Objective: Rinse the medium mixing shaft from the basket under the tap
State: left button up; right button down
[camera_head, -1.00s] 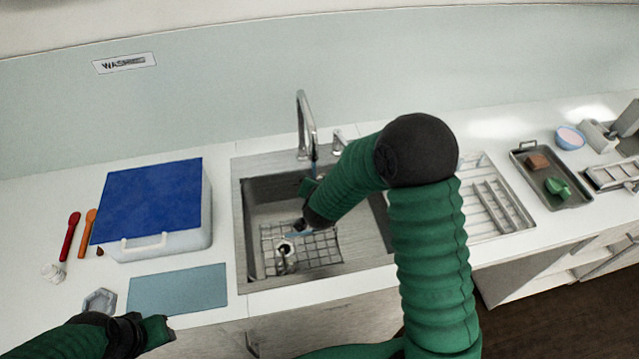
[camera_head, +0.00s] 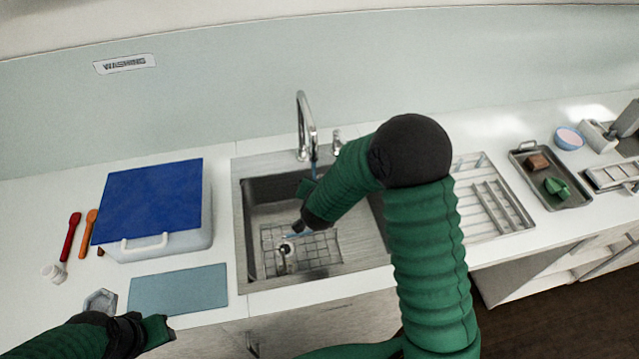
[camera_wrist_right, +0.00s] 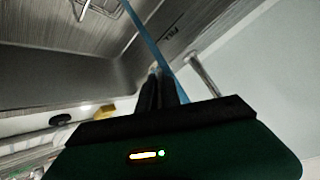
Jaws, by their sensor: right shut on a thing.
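My right gripper (camera_wrist_right: 157,82) is shut on a thin, pale tip between its dark fingers. I take this to be the medium mixing shaft, but most of it is hidden. In the head view, this gripper (camera_head: 306,187) is inside the sink (camera_head: 246,250), partly hidden by my forearm. The chrome tap (camera_head: 301,115) arches over the sink. A thin blue water stream (camera_head: 314,168) falls from it. The stream also shows in the right wrist view (camera_wrist_right: 152,38), passing close to the fingertips. My left gripper (camera_head: 155,331) is over the counter's front left; its jaws are unclear.
A wire grid (camera_head: 322,246) lies in the sink. A white box (camera_head: 185,240) with a blue lid stands left of it, behind a blue mat (camera_head: 178,290). A slatted rack (camera_head: 510,215) and a tray (camera_head: 580,200) are on the right. The counter between mat and sink is narrow.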

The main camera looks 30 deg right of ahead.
jog(key=shift+d, duration=0.35)
jog(key=shift+a, duration=0.1)
jog(key=shift+a, duration=0.55)
jog(key=shift+d, duration=0.65)
jog(key=s+b, duration=0.1)
jog(key=s, duration=0.7)
